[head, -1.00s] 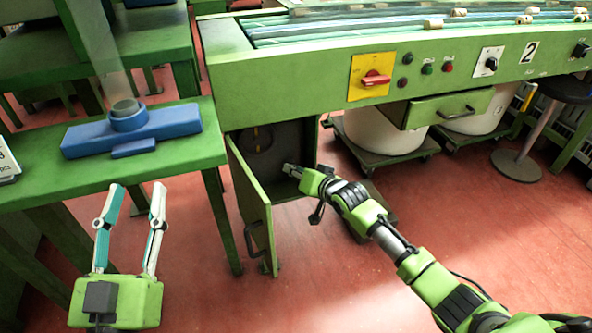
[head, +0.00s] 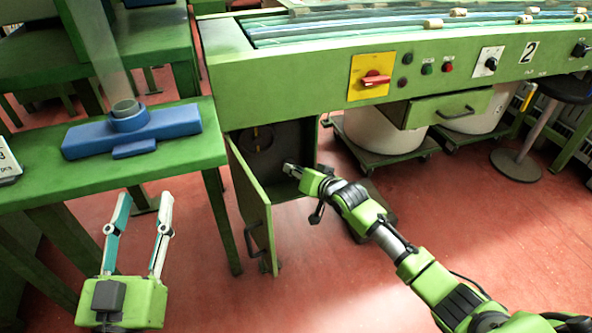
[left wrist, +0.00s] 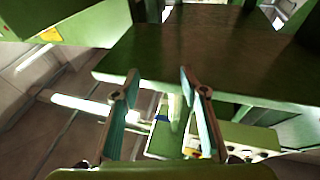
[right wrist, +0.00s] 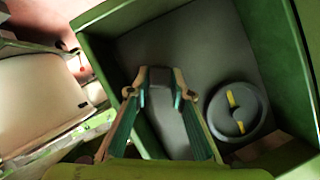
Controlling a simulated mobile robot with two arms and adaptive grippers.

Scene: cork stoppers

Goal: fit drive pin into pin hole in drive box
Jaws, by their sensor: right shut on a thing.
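The drive box is the open green cabinet (head: 283,190) under the conveyor, dark inside. My right gripper (head: 292,170) reaches into its opening. In the right wrist view its fingers (right wrist: 158,75) are shut on a dark grey elongated piece, which I take as the drive pin (right wrist: 167,112). A round grey disc (right wrist: 238,112) with two yellow marks sits on the box's back wall, to the right of the fingers and apart from them. I cannot make out the pin hole. My left gripper (head: 144,198) is open and empty, low at the left; it also shows in the left wrist view (left wrist: 158,75).
The box's green door (head: 250,205) stands open on the left of the opening. A green table (head: 200,150) with a blue holder (head: 175,122) and clear tube stands at the left. White drums (head: 385,130) stand on dollies to the right. The red floor in front is clear.

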